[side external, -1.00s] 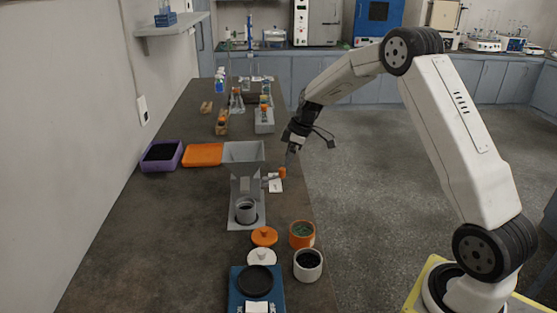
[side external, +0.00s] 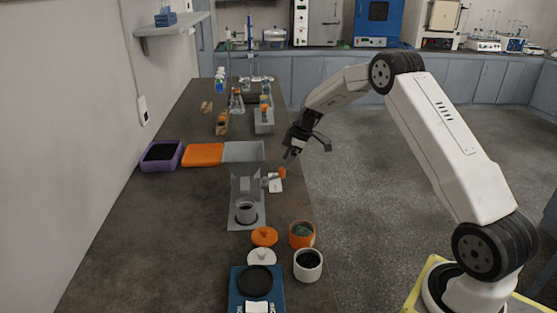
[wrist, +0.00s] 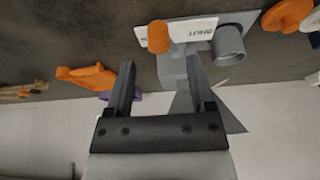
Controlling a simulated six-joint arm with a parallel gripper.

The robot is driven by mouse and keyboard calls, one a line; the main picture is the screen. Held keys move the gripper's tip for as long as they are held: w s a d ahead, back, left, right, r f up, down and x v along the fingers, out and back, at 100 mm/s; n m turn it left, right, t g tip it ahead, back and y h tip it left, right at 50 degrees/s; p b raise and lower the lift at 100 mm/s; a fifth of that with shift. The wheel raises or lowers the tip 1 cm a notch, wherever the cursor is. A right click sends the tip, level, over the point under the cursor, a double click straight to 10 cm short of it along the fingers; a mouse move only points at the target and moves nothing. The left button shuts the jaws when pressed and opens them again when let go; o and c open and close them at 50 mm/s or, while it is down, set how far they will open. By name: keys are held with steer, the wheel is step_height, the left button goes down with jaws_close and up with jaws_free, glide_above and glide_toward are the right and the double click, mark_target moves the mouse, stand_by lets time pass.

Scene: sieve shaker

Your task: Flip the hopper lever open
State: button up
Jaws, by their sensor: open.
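The hopper (side external: 245,186) is a grey stand with a grey cup (side external: 246,212) at its foot. The hopper lever has an orange knob (side external: 282,172) on a short grey arm on the hopper's right side. In the wrist view the knob (wrist: 158,36) shows beside a white card (wrist: 205,30) reading SHUT, upside down. My gripper (side external: 289,156) is open and empty, close above the knob. In the wrist view my gripper (wrist: 160,64) has its fingers apart, with the knob just beyond the fingertips, roughly in line with the gap. I see no contact.
An orange tray (side external: 203,155) and a purple tray (side external: 161,155) lie behind the hopper to the left. An orange jar (side external: 302,234), a white jar (side external: 308,265) and a blue scale (side external: 257,300) stand in front. The bench left of the hopper is clear.

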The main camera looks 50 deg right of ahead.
mark_target(282, 169)
steer(key=shift+x, duration=2.35)
jaws_close()
